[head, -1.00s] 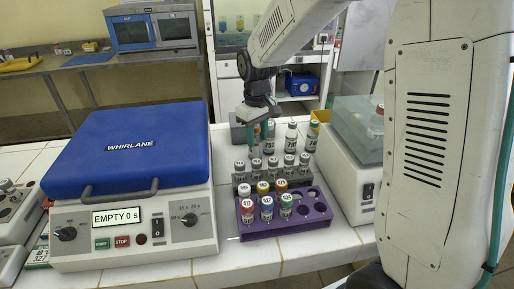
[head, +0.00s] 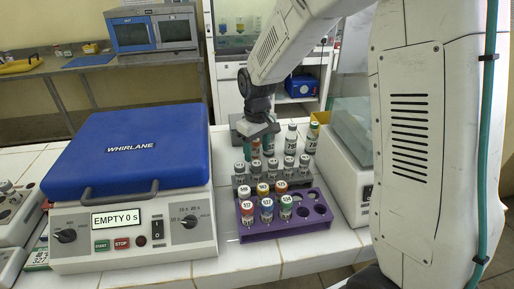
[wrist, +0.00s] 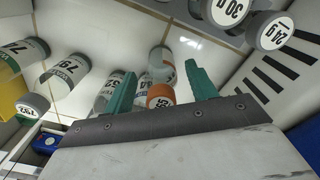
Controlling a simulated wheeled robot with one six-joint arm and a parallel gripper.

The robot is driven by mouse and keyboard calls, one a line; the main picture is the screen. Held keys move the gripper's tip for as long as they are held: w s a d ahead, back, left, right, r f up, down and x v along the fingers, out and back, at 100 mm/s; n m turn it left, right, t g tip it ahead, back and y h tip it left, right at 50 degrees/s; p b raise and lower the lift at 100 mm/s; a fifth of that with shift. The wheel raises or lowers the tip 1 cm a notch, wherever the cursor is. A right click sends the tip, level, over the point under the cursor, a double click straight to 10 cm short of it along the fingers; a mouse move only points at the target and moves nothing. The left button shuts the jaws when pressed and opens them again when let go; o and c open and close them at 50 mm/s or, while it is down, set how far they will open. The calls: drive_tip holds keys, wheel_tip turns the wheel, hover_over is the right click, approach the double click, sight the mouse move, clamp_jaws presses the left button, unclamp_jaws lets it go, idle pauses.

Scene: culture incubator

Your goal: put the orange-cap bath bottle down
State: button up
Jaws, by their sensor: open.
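My gripper (head: 263,148) points down behind the grey rack, among the larger bottles at the back of the white bench. In the wrist view its two teal fingers (wrist: 160,73) are spread apart. The orange-cap bath bottle (wrist: 160,96) shows between them, its round numbered cap close to the gripper's base, with a visible gap to the right finger. Whether the left finger touches it is unclear. In the head view this bottle is mostly hidden by the gripper.
Labelled bottles (head: 291,140) stand close to the right of my gripper. In front are a grey rack (head: 238,180) of grey-capped vials and a purple rack (head: 290,227) of coloured-cap vials. A blue-lidded machine (head: 125,150) is left, a clear-lidded one (head: 350,135) right.

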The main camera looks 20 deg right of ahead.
wheel_tip(320, 180, up, 12)
drive_tip(key=shift+r, duration=0.2)
drive_tip(key=s+d+r+m, duration=0.1)
drive_tip(key=s+r, duration=0.2)
drive_tip(key=s, duration=0.4)
drive_tip(key=s+d+r+m, duration=0.1)
drive_tip(key=s+r, duration=0.2)
drive_tip(key=s, duration=0.3)
drive_tip(key=s+d+f+m+t, duration=0.1)
drive_tip(key=s+f+m, duration=0.1)
drive_tip(key=s, duration=1.6)
drive_tip(key=shift+f+m, duration=0.3)
drive_tip(key=shift+f, duration=0.05)
drive_tip(key=shift+w+d, duration=0.1)
